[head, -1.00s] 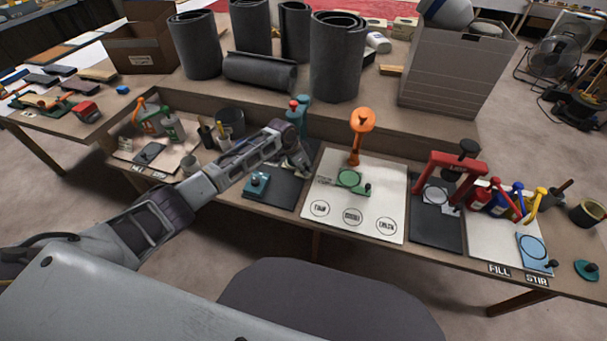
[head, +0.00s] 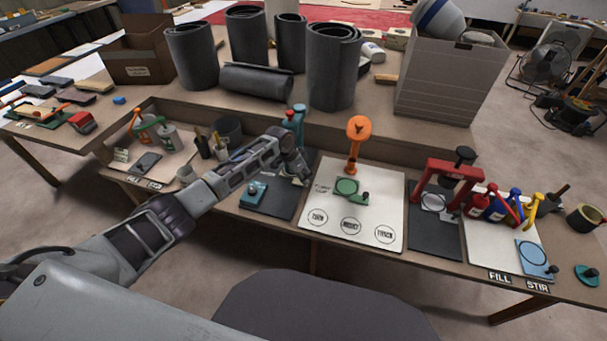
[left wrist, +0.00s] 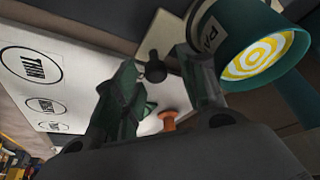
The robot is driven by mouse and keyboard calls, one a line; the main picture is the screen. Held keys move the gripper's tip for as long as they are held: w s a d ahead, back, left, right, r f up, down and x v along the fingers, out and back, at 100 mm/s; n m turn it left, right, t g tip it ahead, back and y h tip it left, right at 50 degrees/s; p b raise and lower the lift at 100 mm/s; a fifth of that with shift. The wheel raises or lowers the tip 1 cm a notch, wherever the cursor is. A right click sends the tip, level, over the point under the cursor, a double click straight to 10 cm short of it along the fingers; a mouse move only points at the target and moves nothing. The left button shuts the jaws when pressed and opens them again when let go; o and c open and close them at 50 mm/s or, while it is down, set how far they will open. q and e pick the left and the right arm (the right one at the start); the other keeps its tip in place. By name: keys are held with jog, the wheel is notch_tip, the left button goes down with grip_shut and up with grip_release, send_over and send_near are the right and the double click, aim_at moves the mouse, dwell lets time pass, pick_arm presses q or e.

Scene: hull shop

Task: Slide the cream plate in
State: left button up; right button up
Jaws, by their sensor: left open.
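In the left wrist view, a cream plate (left wrist: 166,32) with a dark round knob (left wrist: 155,70) lies beside a teal round housing (left wrist: 306,52) with yellow and white rings inside. My left gripper (left wrist: 157,62) is open, with its two fingers on either side of the knob as seen from the wrist; I cannot tell whether they touch it. In the head view, my left gripper (head: 301,172) hangs low over the dark mat (head: 270,207) in front of a teal stand (head: 297,117). It hides most of the plate there. My right gripper is not in view.
A blue plate with a knob (head: 254,191) lies on the same mat, left of my gripper. To the right, a white board (head: 320,238) carries a green plate (head: 347,187) and an orange stand (head: 356,132). A red press (head: 437,180) stands farther right. Dark rolls (head: 330,75) stand behind.

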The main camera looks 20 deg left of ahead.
pick_arm(q)
jog(key=v, duration=1.2)
dwell(0.3)
jog(key=shift+w, duration=0.15)
